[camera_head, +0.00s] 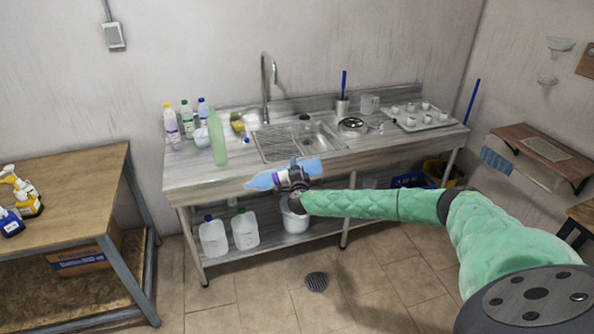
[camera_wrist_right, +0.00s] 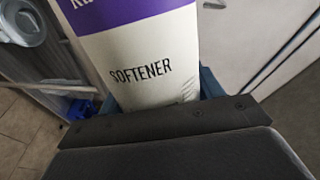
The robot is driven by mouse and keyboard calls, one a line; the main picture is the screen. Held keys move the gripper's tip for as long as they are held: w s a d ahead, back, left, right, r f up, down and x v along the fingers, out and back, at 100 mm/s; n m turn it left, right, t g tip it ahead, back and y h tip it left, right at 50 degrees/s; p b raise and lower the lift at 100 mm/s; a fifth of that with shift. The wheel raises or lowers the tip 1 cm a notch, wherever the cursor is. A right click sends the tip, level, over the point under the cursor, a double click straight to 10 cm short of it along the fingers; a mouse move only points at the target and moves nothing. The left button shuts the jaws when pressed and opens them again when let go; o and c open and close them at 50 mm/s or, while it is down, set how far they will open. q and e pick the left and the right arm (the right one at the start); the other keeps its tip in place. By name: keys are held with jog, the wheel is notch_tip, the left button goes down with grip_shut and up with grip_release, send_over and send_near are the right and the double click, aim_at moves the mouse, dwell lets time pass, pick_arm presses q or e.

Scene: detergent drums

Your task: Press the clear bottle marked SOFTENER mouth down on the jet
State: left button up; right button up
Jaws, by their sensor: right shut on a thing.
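My right gripper (camera_head: 293,178) is shut on a light-blue bottle (camera_head: 263,181) in front of the sink counter's front edge. The bottle lies nearly level, its narrow end to the left and its wide end to the right of the gripper. In the right wrist view the bottle (camera_wrist_right: 140,45) has a white label with a purple band and the word SOFTENER. A round metal fixture with a dark top (camera_head: 352,125) sits on the counter right of the basin; I cannot tell surely that it is the jet. My left gripper is out of view.
White jugs (camera_head: 214,238) stand on the shelf below. A wooden table (camera_head: 70,190) stands left.

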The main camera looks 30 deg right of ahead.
jog(key=shift+d+r, duration=0.1)
jog(key=shift+d, duration=0.05)
jog(key=shift+a+n, duration=0.2)
jog(key=shift+n, duration=0.4)
jog(key=shift+d+n, duration=0.2)
jog(key=shift+n, duration=0.1)
jog(key=shift+a, duration=0.2)
jog(key=shift+n, duration=0.3)
jog(key=shift+d, duration=0.15)
jog(key=shift+n, duration=0.5)
